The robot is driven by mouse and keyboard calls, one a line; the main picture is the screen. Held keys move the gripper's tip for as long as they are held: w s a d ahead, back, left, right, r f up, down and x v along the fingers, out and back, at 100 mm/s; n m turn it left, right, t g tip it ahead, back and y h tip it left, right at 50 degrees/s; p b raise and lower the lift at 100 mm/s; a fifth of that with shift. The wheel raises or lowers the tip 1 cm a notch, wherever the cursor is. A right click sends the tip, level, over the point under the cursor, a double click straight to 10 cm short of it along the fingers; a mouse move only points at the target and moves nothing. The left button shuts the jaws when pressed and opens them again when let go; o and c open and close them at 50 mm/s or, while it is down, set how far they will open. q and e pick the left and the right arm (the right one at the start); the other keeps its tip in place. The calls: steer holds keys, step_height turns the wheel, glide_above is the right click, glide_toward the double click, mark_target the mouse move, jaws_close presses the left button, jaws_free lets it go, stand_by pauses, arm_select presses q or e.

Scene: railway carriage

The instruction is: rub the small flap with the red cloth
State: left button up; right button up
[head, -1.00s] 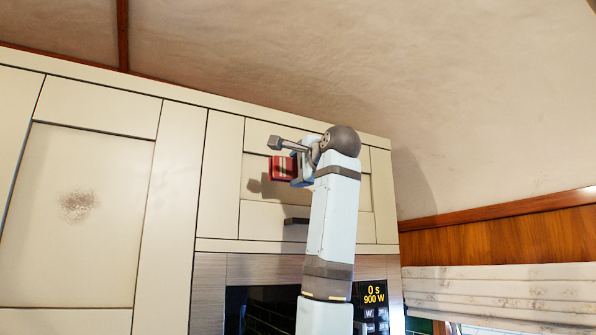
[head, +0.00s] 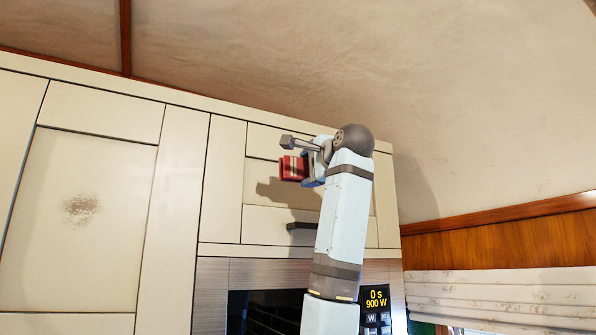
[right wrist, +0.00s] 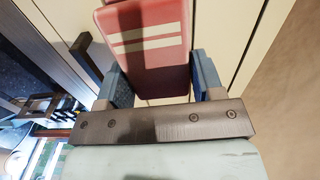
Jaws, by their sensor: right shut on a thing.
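The red cloth (head: 293,168), a folded block with pale stripes, is held in my right gripper (head: 307,170). In the right wrist view the cloth (right wrist: 145,55) sits between the two blue fingers. The small flap (head: 265,222) is the cream cabinet front above the microwave, with a dark handle (head: 301,226) low on it. The cloth is in front of the flap's upper part, and its shadow falls on the panel to the lower left, so it appears to be apart from the flap. My arm hides the flap's right part. My left gripper is not in view.
A larger cream door (head: 90,220) with a brown smudge stands at the left. A microwave (head: 265,312) with a lit display is below the flap. The curved ceiling (head: 350,60) is close above. A pale blind (head: 500,295) hangs at the right.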

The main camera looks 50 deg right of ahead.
steer(key=shift+w+d+r+p, duration=0.15)
steer(key=shift+d+r+p, duration=0.25)
steer(key=shift+d+r, duration=0.3)
steer(key=shift+w+d+f, duration=0.3)
steer(key=shift+w+d, duration=0.05)
steer(key=shift+d, duration=0.2)
steer(key=w+p, duration=0.1)
steer(key=w, duration=0.1)
steer(key=shift+w+d+r, duration=0.1)
steer(key=shift+w, duration=0.25)
arm_select(q)
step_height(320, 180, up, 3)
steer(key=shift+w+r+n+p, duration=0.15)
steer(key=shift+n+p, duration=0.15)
steer(key=shift+p, duration=0.3)
arm_select(e)
steer(key=shift+x, duration=1.25)
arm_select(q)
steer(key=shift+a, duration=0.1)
arm_select(e)
steer(key=shift+d, duration=0.1)
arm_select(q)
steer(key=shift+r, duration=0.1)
arm_select(e)
steer(key=shift+w, duration=0.1)
steer(key=shift+w+d, duration=0.2)
steer(key=shift+w, duration=0.3)
